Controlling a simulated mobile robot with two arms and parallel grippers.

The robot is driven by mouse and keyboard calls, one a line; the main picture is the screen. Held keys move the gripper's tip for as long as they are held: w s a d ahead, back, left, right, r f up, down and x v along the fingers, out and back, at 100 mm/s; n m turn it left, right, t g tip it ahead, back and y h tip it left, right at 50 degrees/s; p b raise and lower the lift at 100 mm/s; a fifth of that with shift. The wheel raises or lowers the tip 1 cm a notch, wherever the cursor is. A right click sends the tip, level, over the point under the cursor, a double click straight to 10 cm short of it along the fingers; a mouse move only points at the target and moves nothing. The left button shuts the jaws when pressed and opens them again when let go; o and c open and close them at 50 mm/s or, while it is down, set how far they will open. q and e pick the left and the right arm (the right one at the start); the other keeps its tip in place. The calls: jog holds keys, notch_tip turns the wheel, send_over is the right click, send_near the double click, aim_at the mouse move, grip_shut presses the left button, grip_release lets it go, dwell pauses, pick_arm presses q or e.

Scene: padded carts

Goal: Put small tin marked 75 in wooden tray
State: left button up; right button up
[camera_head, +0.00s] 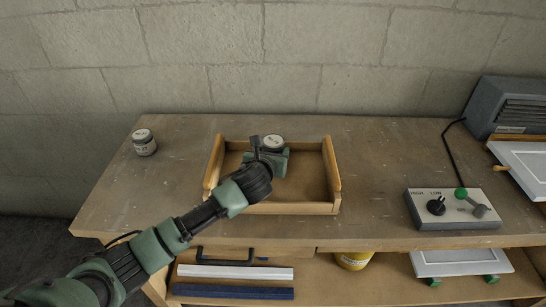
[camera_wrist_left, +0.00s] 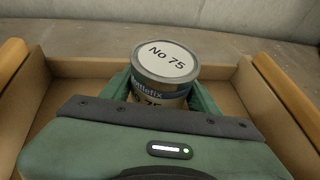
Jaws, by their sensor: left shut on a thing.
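The small tin marked No 75 (camera_wrist_left: 165,68) has a pale lid and a dark label. In the left wrist view it stands upright between the fingers of my left gripper (camera_wrist_left: 160,92), which is shut on it. In the head view the tin (camera_head: 273,143) shows beyond my left gripper (camera_head: 269,156), over the back part of the wooden tray (camera_head: 333,178). The tray's walls (camera_wrist_left: 285,95) show on both sides of the gripper. The tin's lower part is hidden by the gripper, so I cannot tell whether it touches the tray floor. My right gripper is not in view.
Another small tin (camera_head: 144,143) stands at the left of the workbench (camera_head: 375,140). A control box (camera_head: 452,209) with a knob and lever is at the right. A yellow container (camera_head: 354,261) is on the shelf below.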

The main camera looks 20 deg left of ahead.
pick_arm(q)
jog(key=shift+f, duration=0.95)
jog(key=o, duration=1.6)
jog(key=shift+f, duration=0.15)
jog(key=shift+s+r, duration=0.2)
jog(key=shift+r, duration=0.1)
jog(key=v, duration=1.1)
jog(key=shift+s+p, duration=0.3)
jog(key=shift+p, duration=0.1)
